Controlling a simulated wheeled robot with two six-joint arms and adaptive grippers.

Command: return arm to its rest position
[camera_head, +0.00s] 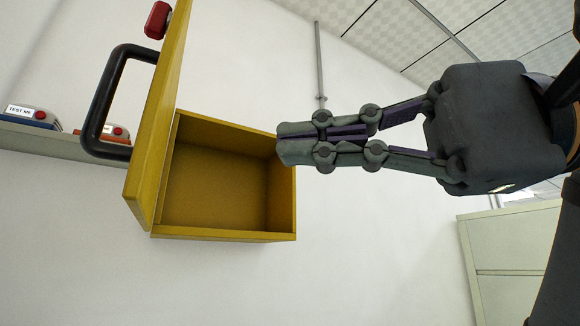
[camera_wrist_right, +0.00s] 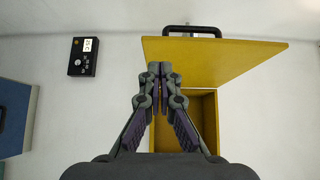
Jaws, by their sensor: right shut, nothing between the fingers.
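My right gripper (camera_head: 282,145) comes in from the right in the head view, its fingers closed together with nothing between them. Its fingertips overlap the right edge of an open yellow box (camera_head: 224,237) on the wall; I cannot tell whether they touch it. The box looks empty inside. Its yellow door (camera_head: 158,120) stands open and carries a black handle (camera_head: 97,105). In the right wrist view, the shut fingertips (camera_wrist_right: 160,70) show in front of the yellow door (camera_wrist_right: 240,58) and box (camera_wrist_right: 212,120). My left gripper is not in view.
A shelf (camera_head: 60,143) at the left holds devices with red buttons, one labelled "TEST ME". A red part (camera_head: 158,20) sits at the door's top. A pale cabinet (camera_head: 515,250) stands lower right. The right wrist view shows a black wall device (camera_wrist_right: 84,57) and a blue box (camera_wrist_right: 14,118).

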